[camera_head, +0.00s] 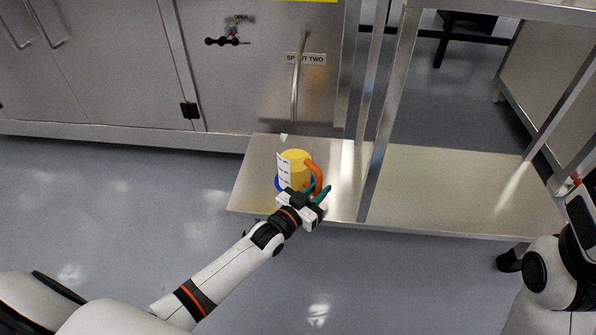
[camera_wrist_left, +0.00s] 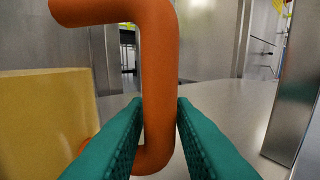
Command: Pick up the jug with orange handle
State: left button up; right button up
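The jug (camera_head: 297,167) has a yellow body, a white label, a blue base and an orange handle (camera_head: 317,178) on its right side. It stands upright on the metal shelf (camera_head: 258,180). My left gripper (camera_head: 317,193) is at the handle, with its green fingers open. In the left wrist view, the orange handle (camera_wrist_left: 158,75) stands between the two fingers (camera_wrist_left: 158,140), and the yellow jug body (camera_wrist_left: 45,115) is at the left. A gap shows on the right side of the handle; contact on the left is unclear. My right gripper is not clearly visible.
A metal post (camera_head: 387,110) rises right of the jug, dividing it from a bare shelf area (camera_head: 455,190). A steel cabinet with a vertical handle (camera_head: 296,85) stands behind. The grey floor (camera_head: 130,195) is clear at the left.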

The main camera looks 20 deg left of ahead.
pick_arm(q)
grip_shut()
jog(key=shift+r, duration=0.15)
